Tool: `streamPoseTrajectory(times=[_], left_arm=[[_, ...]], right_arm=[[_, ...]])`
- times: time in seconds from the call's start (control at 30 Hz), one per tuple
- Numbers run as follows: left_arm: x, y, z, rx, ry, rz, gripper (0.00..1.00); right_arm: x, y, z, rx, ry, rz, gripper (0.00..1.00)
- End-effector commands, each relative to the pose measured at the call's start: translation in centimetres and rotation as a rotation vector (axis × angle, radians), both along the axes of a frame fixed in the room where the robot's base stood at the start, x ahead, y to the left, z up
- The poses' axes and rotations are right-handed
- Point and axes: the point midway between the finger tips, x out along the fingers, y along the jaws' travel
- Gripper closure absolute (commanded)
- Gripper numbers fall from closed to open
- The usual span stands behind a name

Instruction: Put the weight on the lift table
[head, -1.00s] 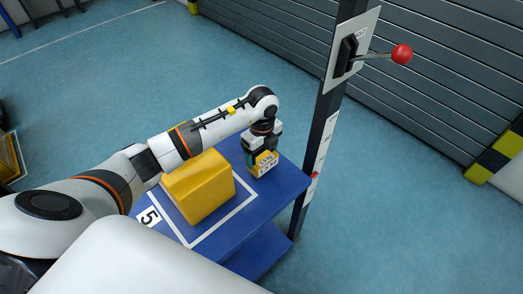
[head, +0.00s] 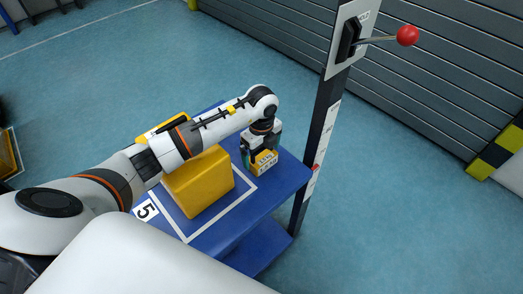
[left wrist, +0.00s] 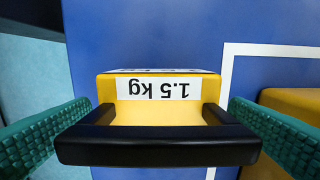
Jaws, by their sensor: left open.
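The weight (head: 265,163) is a yellow block labelled 1.5 kg with a black handle. It sits near the far right corner of a blue table (head: 265,207). In the left wrist view the weight (left wrist: 157,88) shows its label upside down, with the handle across the front. My left gripper (head: 262,148) is over the weight, pointing down. Its teal ribbed fingers (left wrist: 158,132) are open, one at each side of the handle; I cannot tell whether they touch it. My right gripper does not show.
A larger yellow block (head: 203,184) stands on the table inside a white outline, beside a "5" label (head: 147,211). A dark post (head: 322,130) with a scale rises at the table's right edge. It carries a lever with a red knob (head: 408,36). Floor to the right is clear.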

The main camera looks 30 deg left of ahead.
Motion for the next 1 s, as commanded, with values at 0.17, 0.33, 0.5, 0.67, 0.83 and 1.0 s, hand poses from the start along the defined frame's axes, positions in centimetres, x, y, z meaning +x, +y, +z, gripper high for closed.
streamPoseTrajectory(times=[0.17, 0.33, 0.5, 0.67, 0.83, 1.0], left_arm=[[0.0, 0.0, 0.9, 0.001, -0.001, 0.0, 0.0], [0.1, 0.0, 3.1, 0.001, -0.001, 0.0, 0.0], [0.0, 0.1, 6.4, 0.002, -0.002, 0.001, 0.0], [0.0, 0.1, 9.7, 0.001, -0.001, 0.0, 0.0], [0.0, 0.0, 12.0, 0.001, 0.0, 0.0, 0.0], [0.0, 0.0, 12.3, 0.0, 0.0, 0.0, 0.0]], right_arm=[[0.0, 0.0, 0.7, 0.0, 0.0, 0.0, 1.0], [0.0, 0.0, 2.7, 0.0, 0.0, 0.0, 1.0], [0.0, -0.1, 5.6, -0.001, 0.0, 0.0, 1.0], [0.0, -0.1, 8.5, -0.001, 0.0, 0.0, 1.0], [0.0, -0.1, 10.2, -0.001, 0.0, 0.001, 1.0], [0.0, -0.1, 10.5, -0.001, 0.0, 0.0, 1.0]])
